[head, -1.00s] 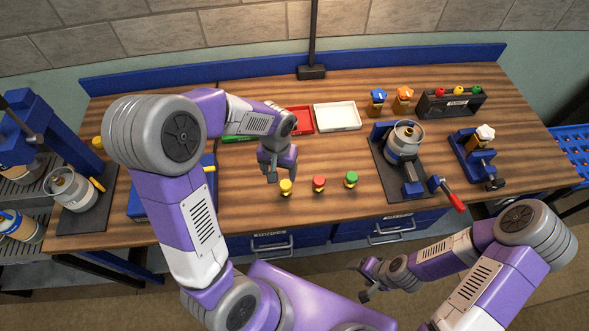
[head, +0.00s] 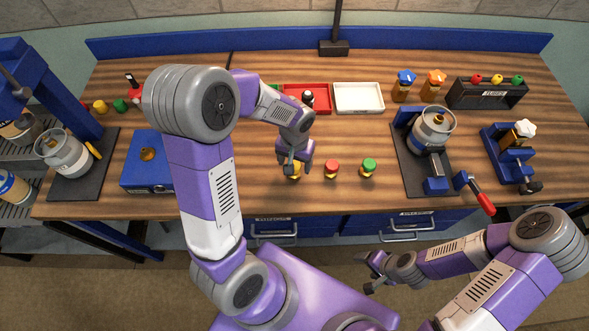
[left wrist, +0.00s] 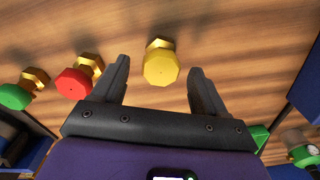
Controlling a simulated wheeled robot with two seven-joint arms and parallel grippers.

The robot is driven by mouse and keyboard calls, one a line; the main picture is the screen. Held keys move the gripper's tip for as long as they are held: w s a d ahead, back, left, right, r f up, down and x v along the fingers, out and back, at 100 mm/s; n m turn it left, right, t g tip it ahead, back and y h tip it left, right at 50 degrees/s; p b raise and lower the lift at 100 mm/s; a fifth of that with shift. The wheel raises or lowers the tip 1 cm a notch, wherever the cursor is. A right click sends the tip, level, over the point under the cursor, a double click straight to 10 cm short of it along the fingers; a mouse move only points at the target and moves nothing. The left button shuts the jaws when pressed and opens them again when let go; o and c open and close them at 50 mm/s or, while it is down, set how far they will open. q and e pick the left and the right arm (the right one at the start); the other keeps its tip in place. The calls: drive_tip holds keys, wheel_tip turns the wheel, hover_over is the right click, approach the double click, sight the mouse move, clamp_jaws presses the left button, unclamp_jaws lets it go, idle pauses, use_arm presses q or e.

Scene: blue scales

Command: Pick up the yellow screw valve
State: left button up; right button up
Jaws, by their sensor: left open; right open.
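The yellow screw valve (head: 294,175) stands on the wooden workbench, partly hidden behind my left gripper (head: 294,163) in the head view. In the left wrist view the yellow valve (left wrist: 160,66), with a gold-coloured base, shows in the gap between the two open fingers (left wrist: 159,72). My right gripper (head: 369,272) is open and empty, in front of the bench.
A red tray (head: 320,90) and a white tray (head: 358,97) lie behind. A gas canister (head: 433,128) on a dark stand is to the right. A blue box (head: 147,174) is to the left. Another yellow valve (head: 100,107) stands at the far left.

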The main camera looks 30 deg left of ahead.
use_arm(q)
wheel_tip(320, 180, down, 4)
drive_tip(key=shift+s+r, duration=0.1)
drive_tip(key=shift+r, duration=0.05)
drive_tip(key=c, duration=1.2)
drive_tip(key=shift+r, duration=0.1)
